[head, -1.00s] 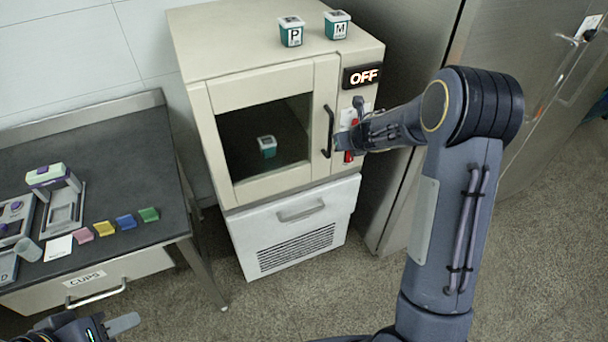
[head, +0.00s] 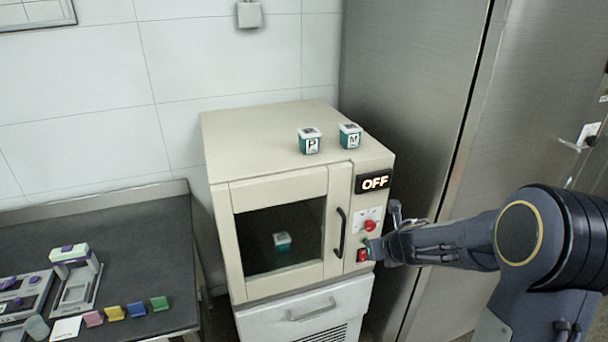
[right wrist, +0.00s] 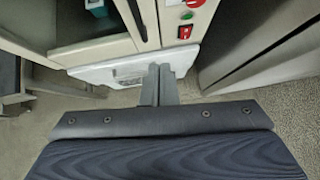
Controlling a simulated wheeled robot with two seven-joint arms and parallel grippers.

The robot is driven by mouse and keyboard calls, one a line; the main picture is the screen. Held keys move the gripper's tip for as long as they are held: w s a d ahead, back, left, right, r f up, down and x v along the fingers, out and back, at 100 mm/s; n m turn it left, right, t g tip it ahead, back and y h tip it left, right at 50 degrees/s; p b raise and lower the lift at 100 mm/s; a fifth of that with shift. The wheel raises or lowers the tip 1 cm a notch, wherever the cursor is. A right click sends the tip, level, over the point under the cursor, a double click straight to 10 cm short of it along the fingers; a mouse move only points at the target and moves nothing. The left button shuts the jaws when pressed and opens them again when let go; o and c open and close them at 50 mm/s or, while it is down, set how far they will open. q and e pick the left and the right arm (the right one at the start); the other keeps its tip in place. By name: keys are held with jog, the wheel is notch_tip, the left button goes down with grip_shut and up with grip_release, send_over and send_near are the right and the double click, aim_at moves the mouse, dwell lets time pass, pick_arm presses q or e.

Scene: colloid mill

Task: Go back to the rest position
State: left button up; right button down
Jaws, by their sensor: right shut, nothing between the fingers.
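My right gripper (head: 374,250) is at the front right of the beige cabinet, beside its control panel with the red knob (head: 369,226) and the red switch (head: 362,256). In the right wrist view my right gripper (right wrist: 160,68) is shut with nothing between its fingers. The red switch (right wrist: 184,32) shows just beyond the fingertips there. I cannot tell whether the fingers touch the panel. The cabinet display (head: 375,182) reads OFF. My left gripper is out of view now.
The cabinet door (head: 330,182) is closed, with a small teal container (head: 282,241) behind its window. Containers marked P (head: 310,142) and M (head: 350,136) stand on top. A dark table (head: 130,235) with devices and coloured blocks is at left. A steel cabinet (head: 540,110) stands at right.

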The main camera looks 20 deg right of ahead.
jog(key=s+r+m+h, duration=0.1)
jog(key=s+r+m, duration=0.3)
jog(key=s+m, duration=0.55)
jog(key=s+r+m+h, duration=0.1)
jog(key=s+r+m, duration=0.3)
jog(key=m, duration=1)
jog(key=s+a+f+m+g+y+b, duration=0.1)
jog(key=s+a+m+y, duration=0.5)
jog(key=s+a+m, duration=0.7)
jog(key=s+f+m+g, duration=0.1)
jog(key=s+g, duration=0.1)
jog(key=s, duration=0.1)
jog(key=shift+s+a+f, duration=0.2)
jog(key=shift+s+a, duration=0.1)
jog(key=shift+s, duration=0.05)
